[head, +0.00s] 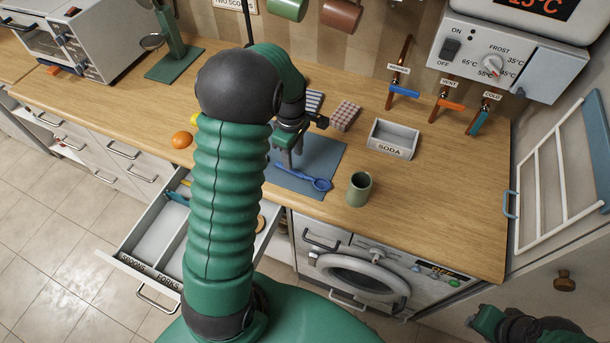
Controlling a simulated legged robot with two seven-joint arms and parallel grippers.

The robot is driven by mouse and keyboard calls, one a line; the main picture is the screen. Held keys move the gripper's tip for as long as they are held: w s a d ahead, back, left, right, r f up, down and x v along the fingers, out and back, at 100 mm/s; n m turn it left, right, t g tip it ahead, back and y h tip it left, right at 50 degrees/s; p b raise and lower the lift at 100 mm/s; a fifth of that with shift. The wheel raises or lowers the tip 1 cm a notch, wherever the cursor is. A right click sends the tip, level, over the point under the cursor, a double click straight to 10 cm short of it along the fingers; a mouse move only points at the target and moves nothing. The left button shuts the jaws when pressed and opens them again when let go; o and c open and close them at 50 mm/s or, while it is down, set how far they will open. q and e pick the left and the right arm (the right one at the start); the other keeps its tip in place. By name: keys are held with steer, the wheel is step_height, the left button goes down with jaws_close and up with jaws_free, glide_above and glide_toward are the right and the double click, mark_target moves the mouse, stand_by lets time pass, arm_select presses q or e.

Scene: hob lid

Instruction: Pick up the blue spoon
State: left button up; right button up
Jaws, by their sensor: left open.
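The blue spoon (314,182) lies on a grey-blue mat (326,150) on the wooden counter. Its bowl is at the right end and its handle runs left toward my left gripper. My left gripper (292,163) is open and points down over the mat, close to the handle's left end. I cannot tell whether its fingers touch the handle. My right arm shows at the bottom right corner, and its fingers cannot be made out clearly.
A green cup (359,189) stands right of the mat, with a SODA box (393,139) and a checkered block (345,115) behind. An orange (182,140) sits on the left. An open cutlery drawer (150,236) juts out below. The counter's right side is clear.

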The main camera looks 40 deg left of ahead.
mark_target(293, 170)
arm_select(q)
steer(key=f, duration=0.5)
steer(key=shift+s+f+p, duration=0.15)
steer(key=shift+s+p, duration=0.05)
steer(key=shift+p, duration=0.15)
steer(key=shift+d, duration=0.2)
steer(key=c, duration=0.3)
steer(key=shift+a, duration=0.1)
jaws_close()
